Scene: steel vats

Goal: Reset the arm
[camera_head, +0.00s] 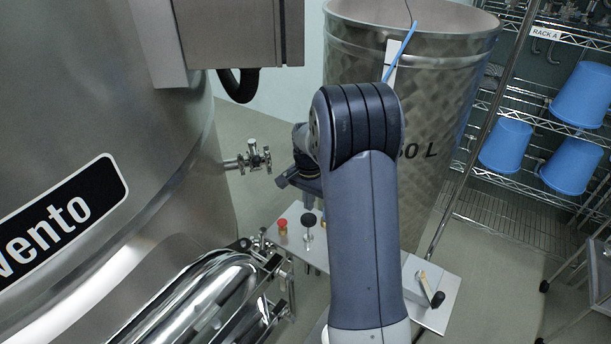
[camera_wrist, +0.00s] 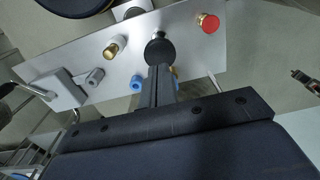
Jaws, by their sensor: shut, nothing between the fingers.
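My arm (camera_head: 365,210) rises through the middle of the head view and bends at the top, with its wrist reaching down behind and left of it. In the wrist view my gripper (camera_wrist: 160,80) is shut, with its dark fingers together and empty. Its fingertips overlap the view of a metal plate (camera_wrist: 190,65), close to a black round knob (camera_wrist: 158,52). I cannot tell whether they touch it. In the head view the gripper's tips are mostly hidden by the arm.
The plate carries a red knob (camera_wrist: 208,22) and a brass-and-white fitting (camera_wrist: 115,47). A large steel vat (camera_head: 100,110) with a side valve (camera_head: 255,160) stands left. A steel drum (camera_head: 425,100) stands behind my arm. Blue buckets (camera_head: 583,95) sit on a wire rack at right.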

